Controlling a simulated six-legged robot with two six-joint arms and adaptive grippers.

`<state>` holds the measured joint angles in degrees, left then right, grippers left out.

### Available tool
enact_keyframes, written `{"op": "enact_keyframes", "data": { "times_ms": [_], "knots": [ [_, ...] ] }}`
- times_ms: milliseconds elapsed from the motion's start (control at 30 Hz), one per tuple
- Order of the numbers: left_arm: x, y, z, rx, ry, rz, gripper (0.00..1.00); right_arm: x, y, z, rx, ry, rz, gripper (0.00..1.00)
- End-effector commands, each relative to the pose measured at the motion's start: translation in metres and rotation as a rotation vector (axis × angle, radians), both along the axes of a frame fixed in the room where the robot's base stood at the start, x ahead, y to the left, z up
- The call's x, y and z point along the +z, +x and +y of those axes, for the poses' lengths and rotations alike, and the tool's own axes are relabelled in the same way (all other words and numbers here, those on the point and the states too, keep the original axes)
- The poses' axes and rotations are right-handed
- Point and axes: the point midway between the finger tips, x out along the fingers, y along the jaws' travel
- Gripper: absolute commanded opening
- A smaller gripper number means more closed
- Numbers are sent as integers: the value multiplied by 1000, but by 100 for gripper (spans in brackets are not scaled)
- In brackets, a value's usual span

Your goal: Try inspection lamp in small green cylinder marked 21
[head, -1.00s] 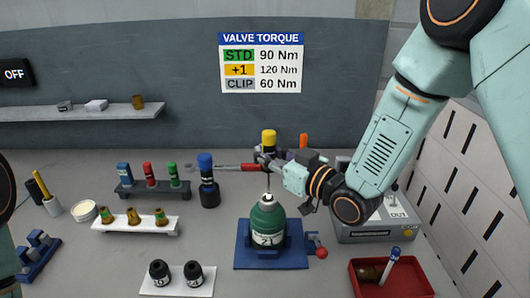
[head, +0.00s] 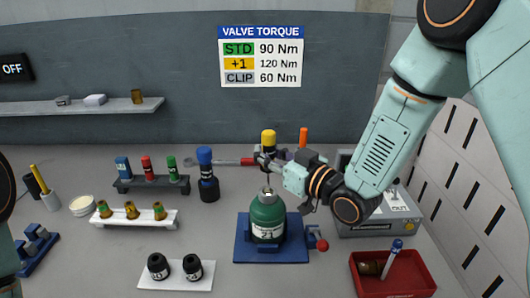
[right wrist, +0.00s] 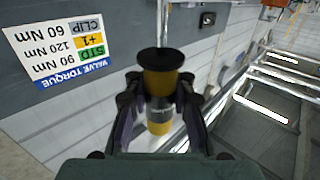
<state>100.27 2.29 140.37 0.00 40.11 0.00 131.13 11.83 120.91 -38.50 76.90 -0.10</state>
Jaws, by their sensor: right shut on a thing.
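The small green cylinder (head: 267,217), with a label reading 21, stands upright on a blue holder (head: 243,254) with a red-knobbed clamp (head: 320,244). My right gripper (head: 267,160) is above the cylinder's neck and is shut on the inspection lamp (head: 268,139). The lamp has a yellow body, and the right wrist view shows that body (right wrist: 160,83) between the fingers with a black disc and a thin rod. In the head view the rod's lower end is near the neck; I cannot tell whether it is inside. My left gripper is out of view.
A red-handled tool (head: 228,162) lies behind the cylinder. A blue-capped dark bottle (head: 208,180), racks of colored and brass parts, and two black caps (head: 192,267) stand left. A red tray (head: 415,282) and a grey box (head: 385,225) are right.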

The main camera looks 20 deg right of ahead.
Motion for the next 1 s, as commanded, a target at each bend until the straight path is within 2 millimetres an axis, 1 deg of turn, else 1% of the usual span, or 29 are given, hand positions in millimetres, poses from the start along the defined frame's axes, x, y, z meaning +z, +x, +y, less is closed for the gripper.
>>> {"op": "enact_keyframes", "data": {
  "times_ms": [1000],
  "knots": [
    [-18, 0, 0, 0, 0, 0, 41, -22, 0, 0, 0, 0, -1, 0]
  ]
}}
